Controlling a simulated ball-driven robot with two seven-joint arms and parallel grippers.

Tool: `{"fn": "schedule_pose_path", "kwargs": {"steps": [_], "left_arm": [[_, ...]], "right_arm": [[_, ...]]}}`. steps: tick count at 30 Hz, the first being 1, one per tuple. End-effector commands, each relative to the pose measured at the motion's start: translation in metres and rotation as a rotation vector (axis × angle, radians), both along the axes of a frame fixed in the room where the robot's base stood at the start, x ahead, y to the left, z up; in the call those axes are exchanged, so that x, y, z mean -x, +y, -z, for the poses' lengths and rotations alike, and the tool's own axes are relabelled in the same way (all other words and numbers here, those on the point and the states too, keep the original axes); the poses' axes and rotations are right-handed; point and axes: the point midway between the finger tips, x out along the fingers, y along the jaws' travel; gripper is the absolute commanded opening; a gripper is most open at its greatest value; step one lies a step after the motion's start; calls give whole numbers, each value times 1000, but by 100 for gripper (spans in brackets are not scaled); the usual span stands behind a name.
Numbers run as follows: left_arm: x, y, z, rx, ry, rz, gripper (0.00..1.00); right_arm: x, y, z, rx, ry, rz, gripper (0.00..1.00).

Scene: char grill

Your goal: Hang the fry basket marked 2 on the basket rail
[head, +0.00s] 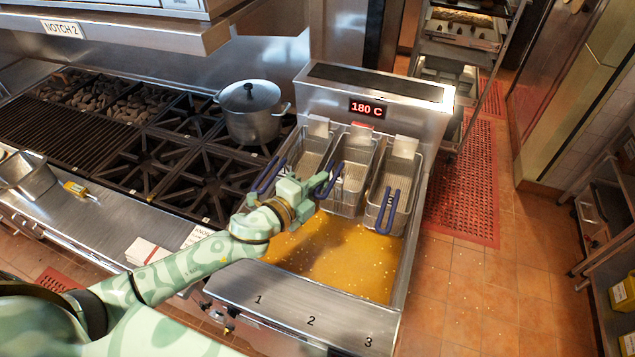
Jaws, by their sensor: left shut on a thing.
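The fryer (310,292) holds golden bubbling oil (340,255) and has the marks 1, 2 and 3 along its front. Three wire fry baskets with blue handles are at its back. The middle basket (347,196), in line with mark 2, has its wire walls showing above the oil. My left gripper (322,188) is shut on its blue handle. The left basket (308,163) is partly hidden by my gripper. The right basket (402,180) has its handle pointing toward the front. The basket rail is hard to make out behind the baskets.
A lidded pot (250,115) stands on the burner grates left of the fryer. The fryer's back panel (372,88) carries a red display (367,108) reading 180 C. A rack (462,50) stands behind right. A red mat (465,185) lies on the floor to the right.

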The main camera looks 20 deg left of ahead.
Motion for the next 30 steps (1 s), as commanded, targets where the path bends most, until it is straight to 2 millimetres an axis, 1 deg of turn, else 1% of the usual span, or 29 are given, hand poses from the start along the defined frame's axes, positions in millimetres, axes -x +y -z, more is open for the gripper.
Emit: {"fn": "schedule_pose_path", "kwargs": {"steps": [2, 3, 5, 6, 14, 17, 20, 23, 27, 30], "left_arm": [[-1, 0, -2, -1, -4, -1, 0], [-1, 0, -2, -1, -4, -1, 17], [-1, 0, -2, -1, -4, -1, 33], [-1, 0, -2, -1, -3, -1, 37], [1, 1, 1, 0, 2, -1, 37], [7, 3, 0, -1, 2, 0, 37], [23, 8, -1, -1, 2, 0, 37], [46, 16, -3, -1, 4, 0, 37], [84, 29, -8, 0, 4, 1, 37], [108, 37, -11, -1, 3, 1, 37]], "right_arm": [[0, 0, 0, 0, 0, 0, 36], [0, 0, 0, 0, 0, 0, 36], [0, 0, 0, 0, 0, 0, 36], [0, 0, 0, 0, 0, 0, 36], [0, 0, 0, 0, 1, 0, 36], [0, 0, 1, 0, 1, 0, 36], [0, 0, 3, 0, 1, 0, 36], [1, -1, 7, 0, 1, 0, 36], [1, -1, 15, 1, 2, 0, 36], [1, -1, 21, 1, 2, -1, 36]]}}
